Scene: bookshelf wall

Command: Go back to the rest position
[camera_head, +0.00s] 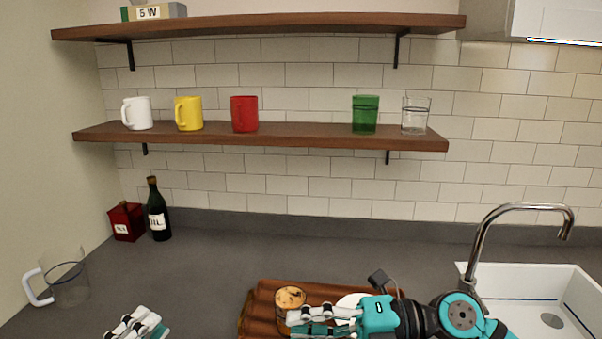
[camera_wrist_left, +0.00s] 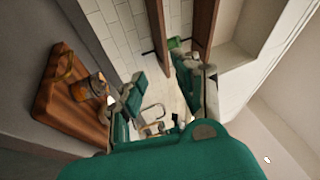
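My left gripper (camera_head: 140,325) shows at the bottom left edge of the head view, over the grey counter, with only its white and teal finger parts in sight. In the left wrist view my left gripper (camera_wrist_left: 160,95) has its fingers wide apart with nothing between them. My right gripper (camera_head: 300,320) reaches in from the right, low in the head view, over the wooden tray (camera_head: 255,305). Its fingertips are near a glass jar with tan contents (camera_head: 290,296); I cannot tell whether they touch or how far apart they are.
A glass pitcher (camera_head: 68,280) stands at the far left. An oil bottle (camera_head: 158,215) and red box (camera_head: 127,222) stand by the wall. Mugs and glasses line the lower shelf (camera_head: 300,137). The faucet (camera_head: 490,235) and sink (camera_head: 530,285) are right.

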